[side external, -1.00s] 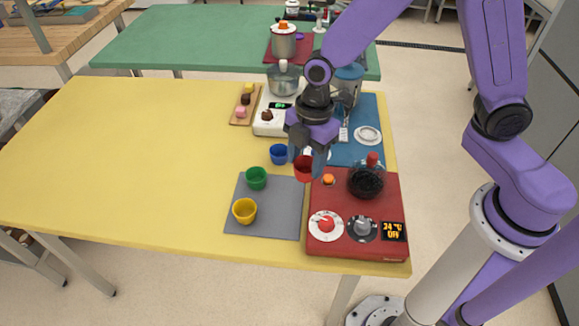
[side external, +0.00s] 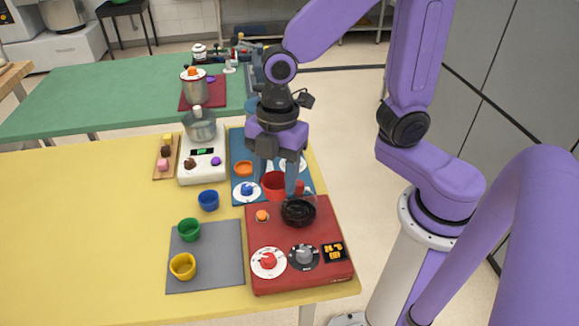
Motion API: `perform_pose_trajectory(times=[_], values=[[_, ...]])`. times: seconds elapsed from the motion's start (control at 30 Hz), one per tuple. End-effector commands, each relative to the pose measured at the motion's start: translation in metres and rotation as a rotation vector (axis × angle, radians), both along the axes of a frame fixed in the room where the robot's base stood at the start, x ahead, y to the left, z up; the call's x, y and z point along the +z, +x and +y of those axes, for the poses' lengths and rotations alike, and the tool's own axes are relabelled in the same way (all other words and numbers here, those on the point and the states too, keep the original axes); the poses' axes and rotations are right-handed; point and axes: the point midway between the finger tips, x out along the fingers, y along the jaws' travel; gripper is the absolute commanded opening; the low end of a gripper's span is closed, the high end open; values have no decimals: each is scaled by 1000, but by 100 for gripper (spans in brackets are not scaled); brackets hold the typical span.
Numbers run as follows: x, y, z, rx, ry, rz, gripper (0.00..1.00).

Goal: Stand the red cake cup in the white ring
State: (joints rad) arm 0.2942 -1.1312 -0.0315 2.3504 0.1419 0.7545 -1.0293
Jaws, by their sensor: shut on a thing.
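My gripper (side external: 275,178) points down and is shut on the red cake cup (side external: 273,187), which looks upright. The cup appears to be over the near part of the blue mat (side external: 238,145), behind the dark flask. I cannot tell its exact height. A white ring (side external: 301,163) lies on the mat, just right of and behind my gripper, which hides part of it. A white disc (side external: 237,195) with a blue piece on it lies left of the cup.
A dark round flask (side external: 298,212) with a red top stands on the red control box (side external: 300,282), close in front of the cup. An orange ring (side external: 243,169) is on the mat. Blue (side external: 208,201), green (side external: 189,230) and yellow (side external: 182,267) cups stand left. The yellow table's left is clear.

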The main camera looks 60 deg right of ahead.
Motion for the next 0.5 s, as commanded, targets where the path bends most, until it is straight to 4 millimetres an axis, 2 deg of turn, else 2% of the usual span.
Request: perform_pose_trajectory(times=[0.1,0.37,0.5], values=[[19,1,-1,-3,3,-4,20],[16,11,-47,-238,-4,0,20],[17,15,-78,-396,-5,0,20]])
